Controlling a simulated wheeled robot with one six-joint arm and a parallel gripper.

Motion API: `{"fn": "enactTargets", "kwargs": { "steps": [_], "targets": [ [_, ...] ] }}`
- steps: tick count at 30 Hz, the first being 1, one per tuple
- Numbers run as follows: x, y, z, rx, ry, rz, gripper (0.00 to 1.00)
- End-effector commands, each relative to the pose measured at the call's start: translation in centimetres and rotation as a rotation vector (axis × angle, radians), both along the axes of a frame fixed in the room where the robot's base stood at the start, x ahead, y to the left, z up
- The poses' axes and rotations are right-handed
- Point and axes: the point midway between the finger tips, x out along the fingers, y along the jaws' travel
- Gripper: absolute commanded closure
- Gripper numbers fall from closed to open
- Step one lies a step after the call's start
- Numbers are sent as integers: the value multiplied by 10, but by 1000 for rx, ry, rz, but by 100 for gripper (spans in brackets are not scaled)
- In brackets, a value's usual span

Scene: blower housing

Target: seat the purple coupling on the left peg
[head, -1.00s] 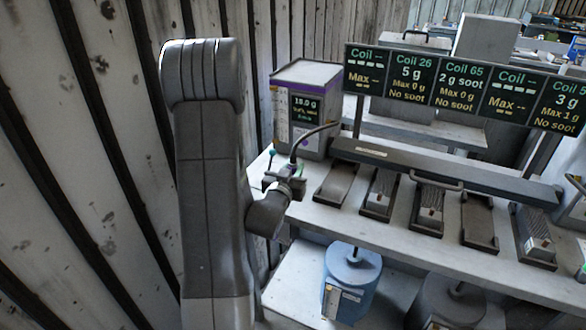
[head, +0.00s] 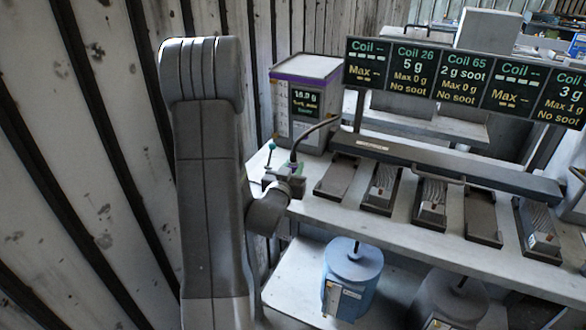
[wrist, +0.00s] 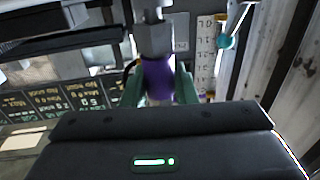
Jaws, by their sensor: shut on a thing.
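The purple coupling (wrist: 157,80) is between the two green fingers of my gripper (wrist: 160,90), which is shut on it. In the wrist view a grey metal fitting (wrist: 153,38) meets the coupling's far end; I cannot tell whether this is the left peg or how deep any seating is. In the head view my gripper (head: 284,183) is small, at the left end of the bench, in front of the white box. The coupling is hardly distinguishable there. A dark hose (head: 303,140) arches up from the gripper area to the right.
A teal-knobbed lever (head: 271,147) stands close behind my gripper; its knob also shows in the wrist view (wrist: 226,42). The white box with a display (head: 305,80) is just behind. Several dark trays (head: 337,178) line the bench to the right. The panelled wall is close on the left.

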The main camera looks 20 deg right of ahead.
Motion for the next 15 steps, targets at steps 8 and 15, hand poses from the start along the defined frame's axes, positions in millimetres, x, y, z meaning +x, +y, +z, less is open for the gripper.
{"fn": "enactTargets", "kwargs": {
  "steps": [8, 15],
  "targets": [
    [0, 0, -7, -1, -1, 0, 100],
    [0, 0, -9, -1, -1, 0, 61]
  ]
}}
